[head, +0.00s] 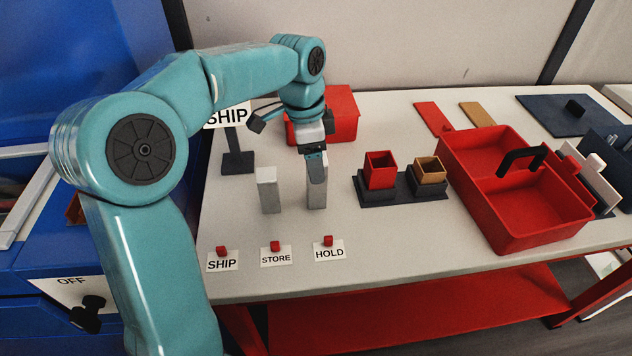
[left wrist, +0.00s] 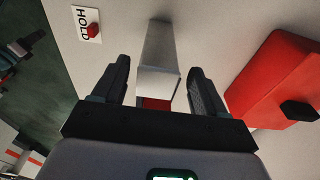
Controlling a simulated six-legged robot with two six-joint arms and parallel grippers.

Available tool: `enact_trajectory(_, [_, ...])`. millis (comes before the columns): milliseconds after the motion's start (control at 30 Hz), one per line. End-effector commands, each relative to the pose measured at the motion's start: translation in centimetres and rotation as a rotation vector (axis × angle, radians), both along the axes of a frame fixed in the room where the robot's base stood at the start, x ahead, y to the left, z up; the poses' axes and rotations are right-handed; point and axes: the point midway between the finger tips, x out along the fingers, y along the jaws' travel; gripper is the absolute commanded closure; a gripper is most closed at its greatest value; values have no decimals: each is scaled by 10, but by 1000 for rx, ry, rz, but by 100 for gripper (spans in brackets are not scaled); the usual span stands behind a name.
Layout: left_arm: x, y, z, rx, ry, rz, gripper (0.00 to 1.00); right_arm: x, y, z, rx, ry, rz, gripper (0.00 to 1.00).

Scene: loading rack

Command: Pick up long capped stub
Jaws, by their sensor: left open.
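Two upright grey stubs stand on the pale bench in the head view. One grey stub (head: 317,193) is directly below my left gripper (head: 315,157), which partly hides its top. The other stub (head: 268,191) stands a little to its left, with a paler top. In the left wrist view my left gripper (left wrist: 158,90) is open, with one finger on each side of a grey stub (left wrist: 160,48). Gaps show on both sides of it. A small red patch shows at its near end; I cannot tell whether it is a cap. My right gripper is out of view.
SHIP (head: 222,261), STORE (head: 276,257) and HOLD (head: 329,250) labels with red blocks line the front edge. A red box (head: 343,112) stands behind. Dark holders with a red cup (head: 380,168) and a tan cup (head: 429,169) are right, before a red tray (head: 481,216).

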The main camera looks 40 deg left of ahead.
Motion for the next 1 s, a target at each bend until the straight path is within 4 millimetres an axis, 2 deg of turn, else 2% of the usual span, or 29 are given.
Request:
enact_trajectory(300, [3,-5,-45,-1,3,1,28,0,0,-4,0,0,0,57])
enact_trajectory(400, [4,-5,-52,-2,3,1,28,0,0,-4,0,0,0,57])
enact_trajectory(600, [4,-5,-52,0,1,0,28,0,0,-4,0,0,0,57])
enact_trajectory(633, [4,-5,-52,-1,2,0,31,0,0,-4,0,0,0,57])
enact_trajectory(800, [4,-5,-52,-1,2,0,86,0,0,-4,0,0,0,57])
enact_trajectory(1000, [4,-5,-52,0,1,0,87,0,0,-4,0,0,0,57])
